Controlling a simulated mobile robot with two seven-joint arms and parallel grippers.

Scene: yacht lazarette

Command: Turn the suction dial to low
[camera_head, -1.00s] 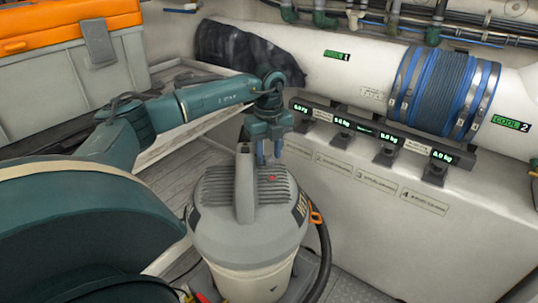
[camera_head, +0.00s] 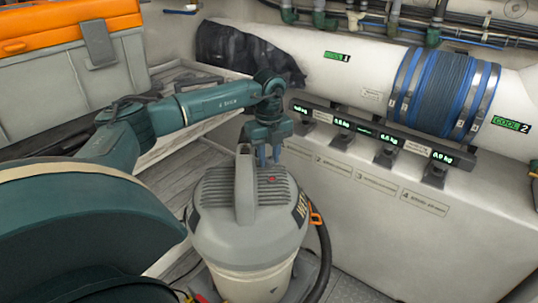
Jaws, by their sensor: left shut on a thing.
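A grey wet vacuum (camera_head: 247,235) with a ribbed top, a raised handle (camera_head: 245,185) and a small red button (camera_head: 271,179) stands in the centre of the head view. My left gripper (camera_head: 269,160) points down at the rear of the vacuum's top, behind the handle. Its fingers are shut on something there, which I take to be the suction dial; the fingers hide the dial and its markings. My right gripper is not in view.
A white pipe (camera_head: 385,75) with a blue hose sleeve (camera_head: 440,92) runs behind. Below it, a rail of green displays (camera_head: 370,132) sits along a white ledge. An orange case (camera_head: 65,28) is at the upper left. A black hose (camera_head: 324,260) hangs at the vacuum's right.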

